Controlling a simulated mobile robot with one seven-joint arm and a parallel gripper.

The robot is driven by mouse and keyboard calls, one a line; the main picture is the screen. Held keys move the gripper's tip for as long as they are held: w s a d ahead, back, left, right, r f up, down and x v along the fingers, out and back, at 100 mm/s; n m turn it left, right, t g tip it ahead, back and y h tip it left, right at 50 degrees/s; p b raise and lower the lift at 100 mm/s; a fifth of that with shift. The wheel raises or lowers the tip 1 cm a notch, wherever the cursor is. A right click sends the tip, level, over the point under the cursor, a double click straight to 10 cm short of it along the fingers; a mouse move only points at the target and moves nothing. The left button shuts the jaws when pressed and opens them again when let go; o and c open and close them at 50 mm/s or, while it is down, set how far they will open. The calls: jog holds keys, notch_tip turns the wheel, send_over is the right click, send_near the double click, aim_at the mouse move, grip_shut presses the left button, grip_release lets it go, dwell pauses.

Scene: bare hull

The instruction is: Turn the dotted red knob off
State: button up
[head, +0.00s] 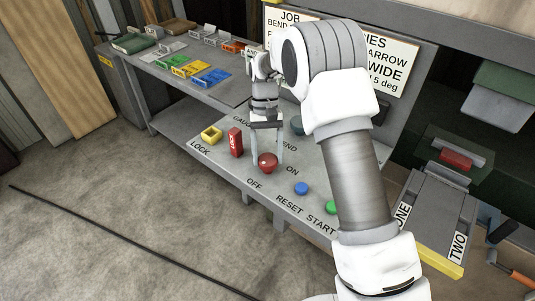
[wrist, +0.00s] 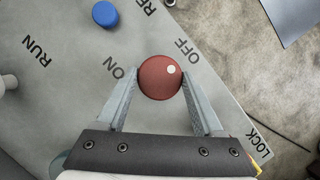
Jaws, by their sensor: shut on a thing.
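The dotted red knob (head: 267,163) stands on the grey panel between the OFF and ON labels. In the wrist view the knob (wrist: 159,78) is round and dark red, with one white dot on its right side, on the side of the OFF label. My gripper (head: 267,155) reaches down from above with a finger on each side of the knob. In the wrist view my gripper's fingertips (wrist: 160,76) touch the knob's left and right sides, shut on it. The knob's base is hidden under its cap.
A red block (head: 236,142) and a yellow lock piece (head: 211,135) stand left of the knob. A blue button (head: 301,188) and a green button (head: 332,207) lie to its right. Coloured trays (head: 211,77) sit on the bench behind. My arm hides part of the panel.

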jog(key=o, duration=1.4)
jog(key=v, duration=1.7)
jog(key=shift+w+r+p, duration=0.1)
jog(key=shift+w+p, duration=0.05)
jog(key=shift+p, duration=0.25)
jog(key=shift+r, duration=0.1)
